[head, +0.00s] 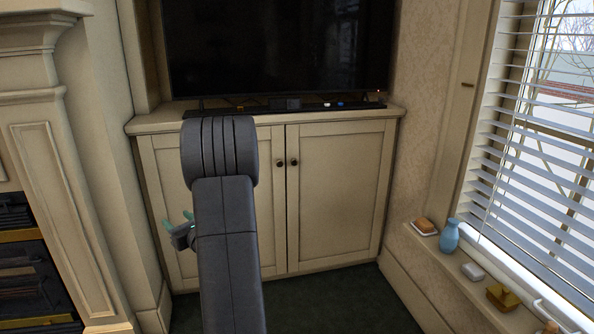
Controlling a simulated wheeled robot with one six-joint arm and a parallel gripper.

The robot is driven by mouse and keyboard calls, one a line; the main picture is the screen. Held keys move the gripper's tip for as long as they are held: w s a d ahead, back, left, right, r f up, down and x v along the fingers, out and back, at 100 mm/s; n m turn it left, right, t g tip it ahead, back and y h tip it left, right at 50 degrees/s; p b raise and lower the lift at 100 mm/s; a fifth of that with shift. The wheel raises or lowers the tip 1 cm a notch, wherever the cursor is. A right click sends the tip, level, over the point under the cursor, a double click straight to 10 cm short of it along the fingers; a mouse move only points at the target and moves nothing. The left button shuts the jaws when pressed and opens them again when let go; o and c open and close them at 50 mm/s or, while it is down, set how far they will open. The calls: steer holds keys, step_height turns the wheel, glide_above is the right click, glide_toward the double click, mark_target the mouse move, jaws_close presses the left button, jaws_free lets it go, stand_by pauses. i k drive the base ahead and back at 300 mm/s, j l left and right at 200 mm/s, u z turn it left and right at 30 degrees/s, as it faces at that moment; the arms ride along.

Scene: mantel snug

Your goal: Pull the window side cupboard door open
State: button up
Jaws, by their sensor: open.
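The window side cupboard door (340,200) is the right one of two cream panelled doors under the television. It looks shut, level with the left door (268,225). Its small dark round knob (294,162) sits high near the middle seam, beside the left door's knob (280,163). My gripper (177,221) shows at the left of my dark arm, with teal fingertips apart and nothing seen between them. In the picture it lies over the left door, well left of and lower than both knobs. My arm hides part of the left door and much of the gripper.
The cupboard top (378,112) bears a television (280,45) and a dark bar (330,107). On the right, a window ledge (440,258) holds a blue vase (449,236), soap-like blocks and a yellow item (503,297). A fireplace (35,270) stands left. The dark floor (345,300) before the right door looks clear.

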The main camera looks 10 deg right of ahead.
mark_target(338, 173)
steer(key=i+z, duration=0.5)
steer(key=z, duration=0.25)
steer(key=i+j+z, duration=0.1)
steer(key=z, duration=0.25)
steer(key=i+j, duration=0.05)
steer(key=i, duration=0.05)
